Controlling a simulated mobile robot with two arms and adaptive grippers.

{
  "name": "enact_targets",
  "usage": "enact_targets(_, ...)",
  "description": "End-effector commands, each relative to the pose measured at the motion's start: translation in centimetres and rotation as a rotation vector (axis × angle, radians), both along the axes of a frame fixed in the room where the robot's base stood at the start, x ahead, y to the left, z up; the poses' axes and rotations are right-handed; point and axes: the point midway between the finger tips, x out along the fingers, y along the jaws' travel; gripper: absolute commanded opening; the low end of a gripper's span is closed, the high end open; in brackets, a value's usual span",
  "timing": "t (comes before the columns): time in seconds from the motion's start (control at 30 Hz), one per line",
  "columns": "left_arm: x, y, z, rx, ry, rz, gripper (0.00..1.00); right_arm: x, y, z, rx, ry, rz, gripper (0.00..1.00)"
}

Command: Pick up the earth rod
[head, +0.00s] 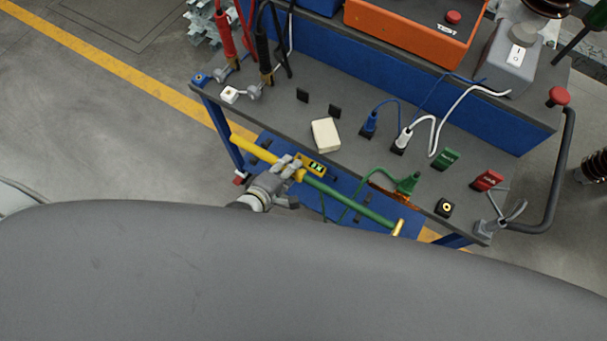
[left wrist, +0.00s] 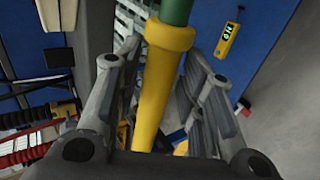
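The earth rod (head: 345,199) is a long rod with a yellow handle part, a green shaft and a brass tip at its right end. It runs slantwise along the near side of the trolley in the head view. My left gripper (head: 287,168) is at the rod's yellow part, near the yellow collar. In the left wrist view the rod (left wrist: 158,85) runs between the spread fingers of my left gripper (left wrist: 162,72), with gaps showing beside it. Contact with the fingers is not clear. My right gripper is not in view.
The dark trolley top (head: 290,120) holds a white box (head: 325,135), plugs, cables and a green clamp (head: 408,183) with a green cable. A yellow meter (head: 312,166) is close beside my left gripper. A black handle (head: 562,170) stands at the right. The floor at left is clear.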

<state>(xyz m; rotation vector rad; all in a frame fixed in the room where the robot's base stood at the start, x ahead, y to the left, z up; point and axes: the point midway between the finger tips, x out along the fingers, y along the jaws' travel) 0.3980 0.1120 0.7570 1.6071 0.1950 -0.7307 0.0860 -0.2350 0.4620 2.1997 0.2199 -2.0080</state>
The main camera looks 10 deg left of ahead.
Motion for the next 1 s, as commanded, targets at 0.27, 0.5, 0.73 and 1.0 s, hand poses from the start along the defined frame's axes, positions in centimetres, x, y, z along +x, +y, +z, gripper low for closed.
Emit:
enact_targets(0.27, 0.0, 0.0, 0.0, 0.000, 0.000, 0.000, 0.00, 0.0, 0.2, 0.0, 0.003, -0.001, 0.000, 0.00)
enact_targets(0.5, 0.1, 0.0, 0.1, 0.000, -0.002, 0.001, 0.00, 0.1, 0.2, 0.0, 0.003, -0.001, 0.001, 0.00)
enact_targets(0.73, 0.1, 0.0, 0.6, -0.001, -0.003, 0.001, 0.00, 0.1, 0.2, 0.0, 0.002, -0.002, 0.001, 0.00)
enact_targets(1.0, 0.1, 0.1, 3.5, -0.003, -0.006, 0.003, 0.00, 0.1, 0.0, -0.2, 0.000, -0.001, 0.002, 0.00)
